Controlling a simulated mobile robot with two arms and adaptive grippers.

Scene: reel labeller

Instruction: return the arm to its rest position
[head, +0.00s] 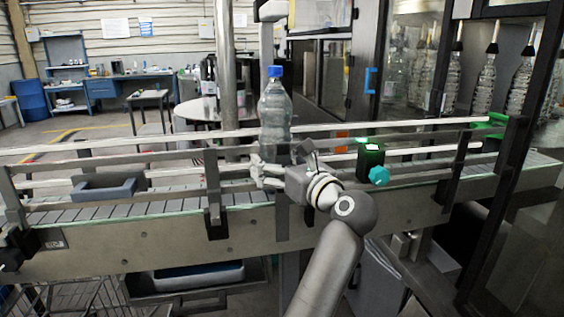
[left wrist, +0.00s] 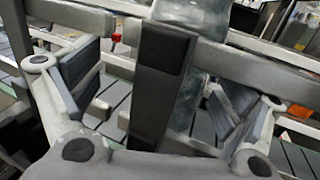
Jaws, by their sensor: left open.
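My left gripper (head: 282,162) is at the near side of the conveyor, at the guard rails, in front of a clear plastic bottle. Its jaws are open and empty, and both spread fingers also show in the left wrist view (left wrist: 160,92). The bottle (head: 275,105) has a blue cap and stands upright on the conveyor behind the gripper. In the left wrist view part of the bottle (left wrist: 190,95) shows between the fingers, behind a dark upright post (left wrist: 160,85). The gripper hides the bottle's foot in the head view. My right gripper is out of view.
The conveyor (head: 130,210) with guard rails runs across the view. A grey U-shaped block (head: 104,190) lies at its left. A black device with a green light (head: 370,160) and a teal knob (head: 379,176) stand right of the gripper. A machine frame closes the right side.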

